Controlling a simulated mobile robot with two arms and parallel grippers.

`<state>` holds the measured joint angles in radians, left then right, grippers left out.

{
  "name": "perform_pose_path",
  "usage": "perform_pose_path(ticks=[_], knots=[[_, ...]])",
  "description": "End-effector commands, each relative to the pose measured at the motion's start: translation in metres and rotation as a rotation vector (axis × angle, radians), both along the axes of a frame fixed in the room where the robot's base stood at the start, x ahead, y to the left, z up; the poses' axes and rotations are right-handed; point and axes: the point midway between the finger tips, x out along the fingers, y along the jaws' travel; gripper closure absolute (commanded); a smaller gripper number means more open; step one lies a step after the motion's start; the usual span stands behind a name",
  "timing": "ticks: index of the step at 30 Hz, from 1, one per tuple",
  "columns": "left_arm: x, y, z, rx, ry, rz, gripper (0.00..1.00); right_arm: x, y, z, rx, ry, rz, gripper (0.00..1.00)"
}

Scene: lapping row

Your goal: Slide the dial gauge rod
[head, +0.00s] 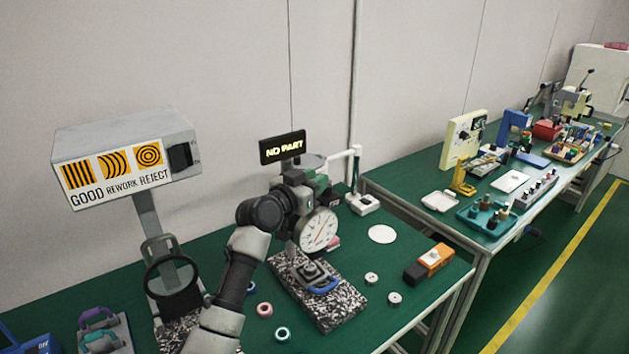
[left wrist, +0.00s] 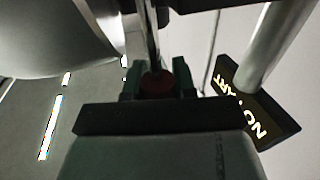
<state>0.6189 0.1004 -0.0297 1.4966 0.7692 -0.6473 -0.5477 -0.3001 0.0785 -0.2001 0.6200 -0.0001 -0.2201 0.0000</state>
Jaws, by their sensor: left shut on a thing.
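The dial gauge (head: 318,231) has a round white face with a red needle. It stands above a speckled granite base (head: 344,313) on a stand that my left arm partly covers. My left gripper (head: 312,183) is at the top of the gauge. In the left wrist view its green fingers (left wrist: 158,82) are shut around a small red piece (left wrist: 156,83) with a thin metal rod (left wrist: 152,42) showing beyond it. I take this to be the gauge rod; most of it is hidden. A small block with a blue handle (head: 323,285) sits on the base below the gauge. My right gripper is not in view.
A lit "NO PART" sign (head: 283,148) stands close behind my gripper; it also shows in the left wrist view (left wrist: 254,108). A sign box (head: 125,157) and magnifier (head: 172,290) are left. Small rings (head: 282,334) and an orange-black block (head: 429,264) lie on the green bench.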

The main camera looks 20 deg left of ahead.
Motion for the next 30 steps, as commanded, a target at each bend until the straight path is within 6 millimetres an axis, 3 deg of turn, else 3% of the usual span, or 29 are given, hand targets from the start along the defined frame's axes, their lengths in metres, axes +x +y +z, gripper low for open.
perform_pose_path(ticks=[5, 6, 10, 22, 30], knots=[[0.000, 0.000, 0.000, 0.001, 0.003, 0.000, 1.00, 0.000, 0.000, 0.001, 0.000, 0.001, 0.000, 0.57], [0.000, 0.000, 0.000, 0.001, 0.003, 0.000, 0.68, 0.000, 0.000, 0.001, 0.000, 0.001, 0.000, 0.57], [0.000, 0.000, 0.000, 0.001, 0.002, 0.000, 0.48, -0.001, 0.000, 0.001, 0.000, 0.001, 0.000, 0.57], [-0.006, 0.003, -0.001, 0.002, 0.001, 0.001, 0.48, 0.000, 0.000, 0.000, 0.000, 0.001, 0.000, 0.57], [-0.046, 0.020, -0.002, 0.004, 0.000, 0.002, 0.48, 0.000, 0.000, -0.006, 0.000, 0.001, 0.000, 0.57]])
